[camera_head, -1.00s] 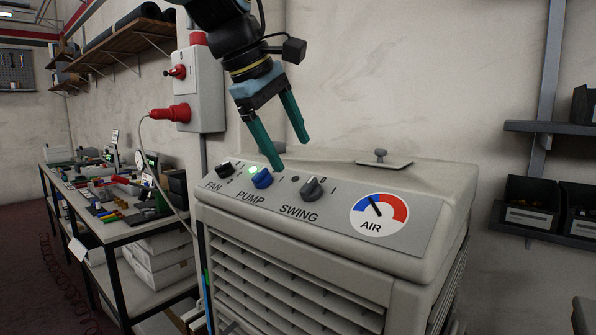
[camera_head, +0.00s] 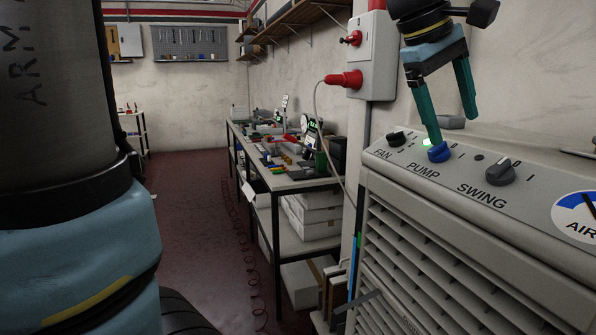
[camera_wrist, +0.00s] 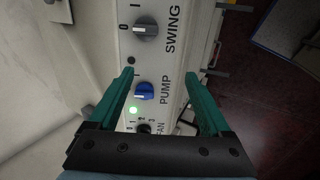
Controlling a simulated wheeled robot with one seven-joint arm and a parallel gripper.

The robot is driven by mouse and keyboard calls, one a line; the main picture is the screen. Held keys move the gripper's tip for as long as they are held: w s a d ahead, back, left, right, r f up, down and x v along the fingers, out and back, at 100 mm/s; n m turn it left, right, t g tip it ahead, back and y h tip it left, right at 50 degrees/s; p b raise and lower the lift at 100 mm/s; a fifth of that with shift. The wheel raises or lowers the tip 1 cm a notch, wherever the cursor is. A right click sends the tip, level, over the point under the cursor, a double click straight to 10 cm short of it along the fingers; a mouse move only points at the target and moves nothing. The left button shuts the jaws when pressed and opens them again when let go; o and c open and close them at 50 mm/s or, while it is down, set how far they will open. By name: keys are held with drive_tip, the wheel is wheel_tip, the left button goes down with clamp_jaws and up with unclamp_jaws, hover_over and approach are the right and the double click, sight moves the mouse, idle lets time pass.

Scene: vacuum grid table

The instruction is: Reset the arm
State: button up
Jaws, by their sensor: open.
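My gripper (camera_head: 454,128) is open and empty, with two green fingers spread above the control panel of a grey cooler unit (camera_head: 400,245). In the head view one fingertip appears close to the blue PUMP knob (camera_head: 439,152); I cannot tell whether it touches. In the wrist view the PUMP knob (camera_wrist: 145,91) shows between the two fingers. A green light (camera_wrist: 133,110) is lit beside it. The grey SWING knob (camera_head: 500,172) and the dark FAN knob (camera_head: 396,138) are on the same panel.
A workbench (camera_head: 290,182) with many small items stands along the wall. A white switch box (camera_head: 373,62) with a red plug and cable is just left of my gripper. The red floor (camera_head: 190,210) is clear in the middle. A hose coils beside the bench.

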drive_tip(key=w+a+f+m+t+y, duration=0.1)
drive_tip(key=w+a+f+y, duration=0.1)
drive_tip(key=w+a+f, duration=0.45)
drive_tip(key=w+a+f+y, duration=0.1)
drive_tip(key=w+a+f, duration=0.3)
drive_tip(key=a+f, duration=0.55)
drive_tip(key=s+a+f+m+y, duration=0.1)
drive_tip(key=s+a+f, duration=0.1)
drive_tip(key=a+f, duration=0.4)
drive_tip(key=s+a+f+m+y, duration=0.1)
drive_tip(key=s+a+f+m, duration=0.1)
drive_tip(key=a+f, duration=0.4)
drive_tip(key=a, duration=0.5)
drive_tip(key=shift+a+f+g, duration=0.15)
drive_tip(key=shift+a+g, duration=0.05)
drive_tip(key=shift+g, duration=0.1)
